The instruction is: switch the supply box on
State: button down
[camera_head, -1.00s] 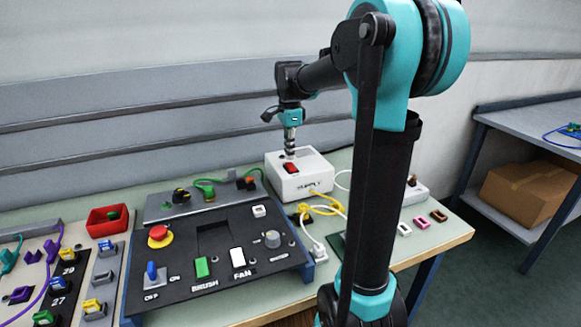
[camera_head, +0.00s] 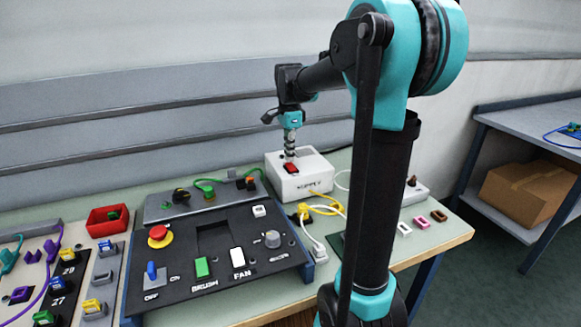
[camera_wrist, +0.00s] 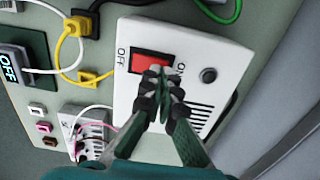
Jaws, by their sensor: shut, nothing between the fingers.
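The white supply box (camera_head: 300,180) stands at the back right of the bench, with a red rocker switch (camera_head: 291,168) on its top. In the wrist view the box (camera_wrist: 210,60) shows the red switch (camera_wrist: 147,62) between the OFF and ON labels. My gripper (camera_head: 290,155) points down over the box. In the wrist view its shut, empty fingertips (camera_wrist: 162,78) overlap the ON side of the switch and partly cover the ON label. I cannot tell whether they touch it.
A black control panel (camera_head: 215,255) with a red mushroom button and several switches lies in front. Yellow plug and cable (camera_head: 325,208) lie beside the box. A red tray (camera_head: 105,221) and a power strip (camera_head: 412,192) are nearby.

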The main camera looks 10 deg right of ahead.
aim_at(289, 164)
jog(key=shift+f, duration=0.75)
dwell(0.4)
jog(key=shift+r, duration=3.5)
